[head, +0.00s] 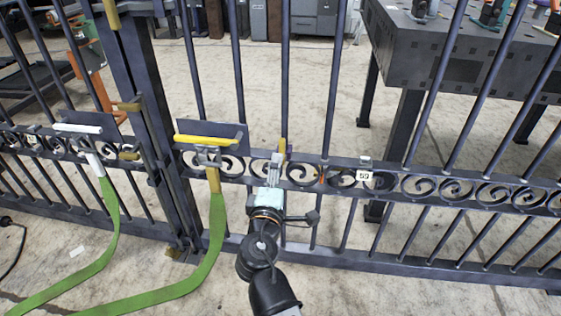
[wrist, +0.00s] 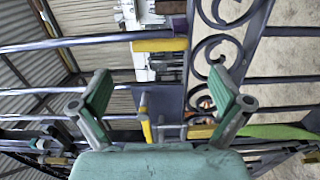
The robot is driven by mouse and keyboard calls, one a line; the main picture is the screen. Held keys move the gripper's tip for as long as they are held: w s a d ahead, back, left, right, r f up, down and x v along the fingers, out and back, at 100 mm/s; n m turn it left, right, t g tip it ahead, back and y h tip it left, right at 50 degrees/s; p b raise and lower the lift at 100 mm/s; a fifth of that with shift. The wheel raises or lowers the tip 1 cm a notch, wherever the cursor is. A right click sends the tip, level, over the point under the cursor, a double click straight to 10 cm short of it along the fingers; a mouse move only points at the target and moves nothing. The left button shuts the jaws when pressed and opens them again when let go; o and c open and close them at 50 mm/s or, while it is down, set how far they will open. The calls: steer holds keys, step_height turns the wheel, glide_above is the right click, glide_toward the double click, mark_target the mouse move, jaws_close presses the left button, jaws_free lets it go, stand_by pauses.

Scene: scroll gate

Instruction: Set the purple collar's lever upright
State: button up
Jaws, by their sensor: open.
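My gripper (head: 274,163) is in front of the gate's scroll rail, right of the yellow handle (head: 208,141). In the wrist view its two green-padded fingers (wrist: 160,78) are wide apart with nothing held between them. A yellow sleeve (head: 284,148) sits on a gate bar just behind the gripper; a yellow sleeve also shows in the wrist view (wrist: 160,45), beyond the fingers.
A white handle (head: 78,128) and the yellow handle have green straps (head: 215,230) hanging to the floor. A white tag (head: 364,176) and a small orange mark (head: 322,179) are on the rail to the right. A dark table (head: 440,60) stands behind the gate.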

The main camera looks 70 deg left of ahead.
steer(key=shift+v, duration=2.2)
